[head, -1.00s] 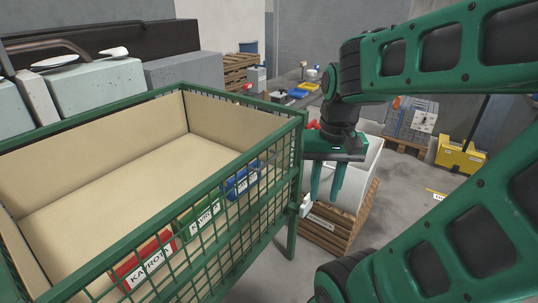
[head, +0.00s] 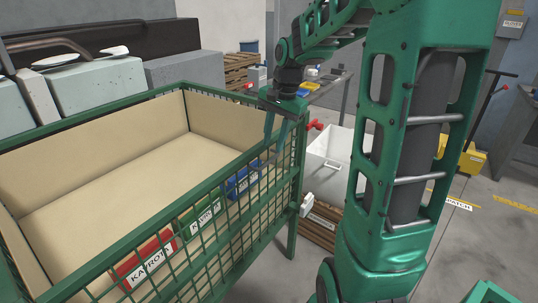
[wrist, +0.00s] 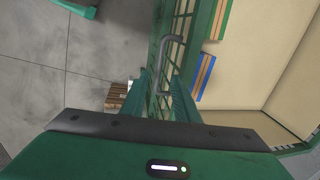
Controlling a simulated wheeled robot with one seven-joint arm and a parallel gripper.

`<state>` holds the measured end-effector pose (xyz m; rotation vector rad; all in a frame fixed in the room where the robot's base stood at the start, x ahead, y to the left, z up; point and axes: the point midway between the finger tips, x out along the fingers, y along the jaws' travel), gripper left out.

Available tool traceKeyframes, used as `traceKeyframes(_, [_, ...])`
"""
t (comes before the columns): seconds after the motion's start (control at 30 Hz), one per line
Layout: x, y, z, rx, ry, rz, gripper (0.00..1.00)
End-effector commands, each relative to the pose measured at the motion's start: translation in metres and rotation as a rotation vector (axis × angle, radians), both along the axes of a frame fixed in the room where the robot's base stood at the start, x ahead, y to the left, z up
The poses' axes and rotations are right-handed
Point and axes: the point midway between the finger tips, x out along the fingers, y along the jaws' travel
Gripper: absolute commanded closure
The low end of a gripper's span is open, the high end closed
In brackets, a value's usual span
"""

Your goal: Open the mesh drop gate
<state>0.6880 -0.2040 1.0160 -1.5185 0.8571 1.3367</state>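The mesh drop gate (head: 205,235) is the green wire front of a lined bin and stands upright. A grey bent handle (wrist: 165,62) is on the mesh in the wrist view. My gripper (head: 274,150) is at the gate's right end, near its top rail, with the fingers pointing down. In the wrist view my gripper (wrist: 162,78) is open, its two fingers apart with the lower end of the handle showing between them. Whether the fingers touch the handle cannot be told.
A yellow pallet truck (head: 470,160) is farther right. Grey floor is free between them.

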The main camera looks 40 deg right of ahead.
Motion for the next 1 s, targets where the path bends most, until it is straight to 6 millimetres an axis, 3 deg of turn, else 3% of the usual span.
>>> traceKeyframes(0.1, [0.003,0.002,-0.022,0.002,0.003,0.001,0.72])
traceKeyframes(0.3, [0.007,0.003,-0.046,0.000,0.001,0.001,0.72])
traceKeyframes(0.73, [0.009,0.004,-0.055,-0.001,0.000,0.001,0.72])
traceKeyframes(0.77, [0.009,0.004,-0.055,-0.001,0.000,0.001,0.74])
traceKeyframes(0.87, [0.009,0.004,-0.055,-0.001,0.000,0.001,0.98])
traceKeyframes(1.0, [0.010,0.004,-0.055,-0.001,-0.001,0.002,1.00])
